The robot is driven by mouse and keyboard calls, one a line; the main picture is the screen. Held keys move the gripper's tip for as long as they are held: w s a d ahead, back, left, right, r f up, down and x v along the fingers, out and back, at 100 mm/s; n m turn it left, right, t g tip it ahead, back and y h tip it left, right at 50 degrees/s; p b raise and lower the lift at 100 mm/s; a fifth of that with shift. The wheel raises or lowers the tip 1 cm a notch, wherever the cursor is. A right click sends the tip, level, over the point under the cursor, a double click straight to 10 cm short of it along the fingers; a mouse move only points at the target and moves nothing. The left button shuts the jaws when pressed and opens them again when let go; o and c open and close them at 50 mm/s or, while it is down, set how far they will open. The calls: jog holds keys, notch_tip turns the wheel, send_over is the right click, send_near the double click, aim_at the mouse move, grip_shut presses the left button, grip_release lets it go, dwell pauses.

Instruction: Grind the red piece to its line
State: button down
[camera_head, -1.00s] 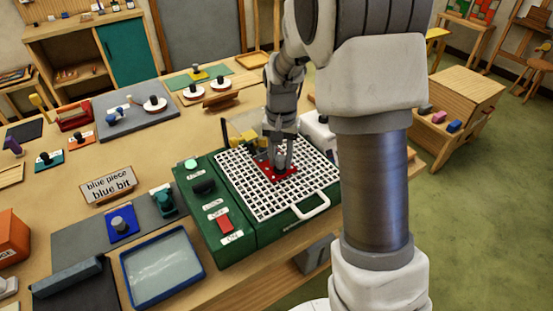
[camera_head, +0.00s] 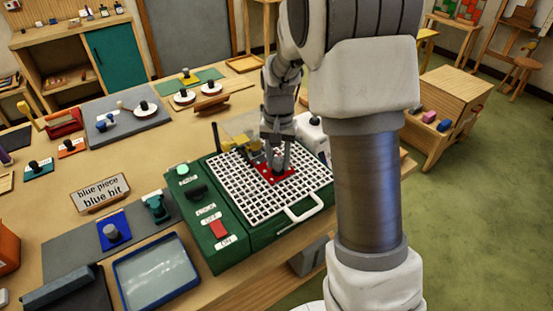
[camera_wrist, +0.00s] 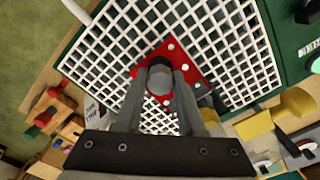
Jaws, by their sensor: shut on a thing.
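The red piece (camera_head: 288,176) is a flat plate with a grey knob, lying on the white grid (camera_head: 245,200) of the green grinder (camera_head: 233,252). My gripper (camera_head: 277,163) is shut on the knob from above. In the wrist view, the red piece (camera_wrist: 178,57) shows pale dots, and the knob sits between my fingers (camera_wrist: 159,78). The yellow part (camera_head: 240,144) of the grinder stands close behind the piece. A red switch (camera_head: 218,229) sits between OFF and ON labels, and a green button (camera_head: 183,170) is above it. I cannot make out the line or the bit.
A blue piece (camera_head: 103,243) with a grey knob lies on a grey mat left of the grinder, by a "blue piece, blue bit" sign (camera_head: 100,192). A shallow blue-rimmed tray (camera_head: 117,286) is at the front. A white handle (camera_head: 308,212) projects from the grid.

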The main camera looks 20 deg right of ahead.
jog(key=shift+s+d+b, duration=0.15)
jog(key=shift+s+d, duration=0.15)
jog(key=shift+s, duration=0.6)
jog(key=shift+s+d+b, duration=0.15)
jog(key=shift+s+d, duration=0.1)
jog(key=shift+s, duration=0.6)
jog(key=shift+c, duration=2.2)
grip_release()
jog(key=shift+r, duration=0.1)
notch_tip(320, 180, up, 17)
jog(key=s+a+n+t, duration=0.2)
jog(key=s, duration=0.7)
jog(key=s+a+n+t, duration=0.2)
jog(key=s+n+t, duration=0.1)
jog(key=s, duration=0.7)
jog(key=shift+s+r+t+p, duration=0.2)
jog(key=shift+s+t+p, duration=0.1)
jog(key=shift+p, duration=0.05)
